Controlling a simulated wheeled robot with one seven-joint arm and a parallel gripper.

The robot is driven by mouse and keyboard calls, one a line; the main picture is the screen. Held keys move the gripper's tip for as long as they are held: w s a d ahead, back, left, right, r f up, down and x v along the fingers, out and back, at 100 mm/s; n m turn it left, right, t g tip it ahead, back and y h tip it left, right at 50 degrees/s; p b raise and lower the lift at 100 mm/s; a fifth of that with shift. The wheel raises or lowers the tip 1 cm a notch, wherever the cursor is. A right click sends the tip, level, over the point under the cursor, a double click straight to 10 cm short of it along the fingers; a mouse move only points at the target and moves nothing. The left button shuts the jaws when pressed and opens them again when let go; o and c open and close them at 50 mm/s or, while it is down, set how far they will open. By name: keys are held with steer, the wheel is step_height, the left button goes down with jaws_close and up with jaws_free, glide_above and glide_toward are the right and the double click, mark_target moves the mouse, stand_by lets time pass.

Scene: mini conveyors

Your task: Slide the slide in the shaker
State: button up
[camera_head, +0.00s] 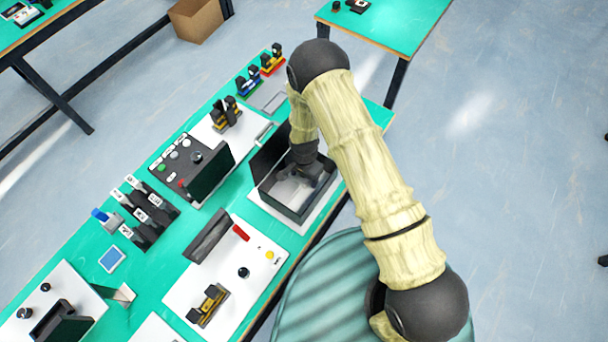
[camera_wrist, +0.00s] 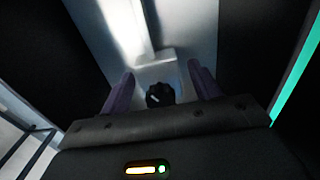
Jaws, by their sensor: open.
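The shaker appears to be the open-topped dark box (camera_head: 287,207) on a white base plate at the table's right part, with a dark upright panel on its left. My gripper (camera_head: 318,178) reaches down into this box, and my arm hides part of the inside. In the wrist view my gripper (camera_wrist: 161,88) is open, with its two purple-grey fingers apart. A black knob (camera_wrist: 160,96) with a white mark shows between and beyond the fingers. A pale block (camera_wrist: 155,64) lies behind the knob, on a light strip. I cannot tell if the fingers touch the knob.
A dark control box (camera_head: 188,160) stands left of the shaker. A white plate (camera_head: 225,300) with a red handle (camera_head: 241,232) and a yellow button (camera_head: 269,255) lies nearer. Dark walls (camera_wrist: 50,60) flank my gripper closely in the wrist view.

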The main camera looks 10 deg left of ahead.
mark_target(298, 185)
jaws_close()
steer(key=s, duration=0.1)
steer(key=s+a, duration=0.1)
steer(key=s, duration=0.1)
steer(key=shift+a+b, duration=0.15)
steer(key=shift+b, duration=0.2)
steer(key=shift+w, duration=0.1)
jaws_free()
step_height(298, 185, up, 18)
steer(key=b, duration=0.4)
steer(key=shift+f, duration=0.25)
